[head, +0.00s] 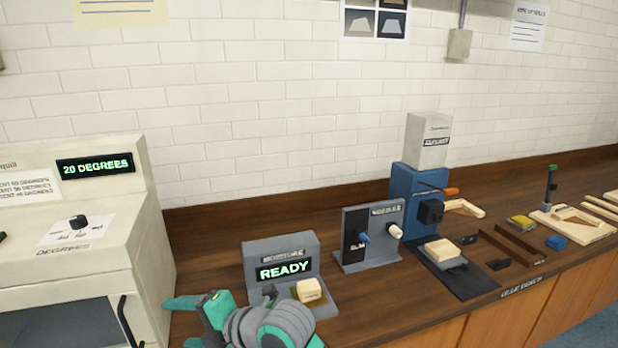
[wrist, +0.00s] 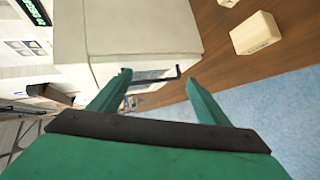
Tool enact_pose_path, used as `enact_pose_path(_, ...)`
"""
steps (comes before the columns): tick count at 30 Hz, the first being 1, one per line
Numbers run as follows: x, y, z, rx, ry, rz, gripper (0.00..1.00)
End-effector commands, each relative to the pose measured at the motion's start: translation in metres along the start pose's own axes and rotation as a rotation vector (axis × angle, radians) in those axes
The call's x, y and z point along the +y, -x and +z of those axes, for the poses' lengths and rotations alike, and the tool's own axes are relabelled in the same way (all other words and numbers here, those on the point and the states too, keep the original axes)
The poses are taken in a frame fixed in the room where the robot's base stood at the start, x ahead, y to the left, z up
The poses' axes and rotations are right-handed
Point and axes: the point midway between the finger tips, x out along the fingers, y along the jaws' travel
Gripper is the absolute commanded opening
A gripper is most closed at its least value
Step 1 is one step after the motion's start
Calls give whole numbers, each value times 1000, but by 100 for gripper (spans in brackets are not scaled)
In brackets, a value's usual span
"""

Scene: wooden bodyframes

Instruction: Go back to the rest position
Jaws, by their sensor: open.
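My gripper (head: 180,322) is teal, at the bottom of the head view, with its fingers pointing left toward the white cabinet's front. In the wrist view, my gripper (wrist: 158,80) has its two fingers spread apart with nothing held between them. The white cabinet (wrist: 135,30) with a dark door handle lies beyond the fingertips. A pale wooden block (head: 308,289) rests on the grey device reading "READY" (head: 283,257), just right of and behind my arm. A pale block (wrist: 255,33) also shows at the upper right of the wrist view, apart from the fingers.
The white cabinet (head: 70,235) reading "20 DEGREES" stands at left. Along the wooden bench are a grey device with knobs (head: 372,235), a blue machine (head: 405,200) with a pale block before it, and brown frame pieces (head: 508,245). Blue floor (wrist: 270,110) is open in front.

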Motion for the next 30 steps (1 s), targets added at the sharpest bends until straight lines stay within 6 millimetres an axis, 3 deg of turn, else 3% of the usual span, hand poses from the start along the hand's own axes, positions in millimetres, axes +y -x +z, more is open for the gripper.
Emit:
enact_pose_path(6,15,-12,-1,-32,-282,242,70)
enact_pose_path(14,6,-10,10,-82,-622,486,70)
enact_pose_path(23,-46,3,22,-163,-999,720,70)
enact_pose_path(30,-111,19,18,-256,-1260,871,70)
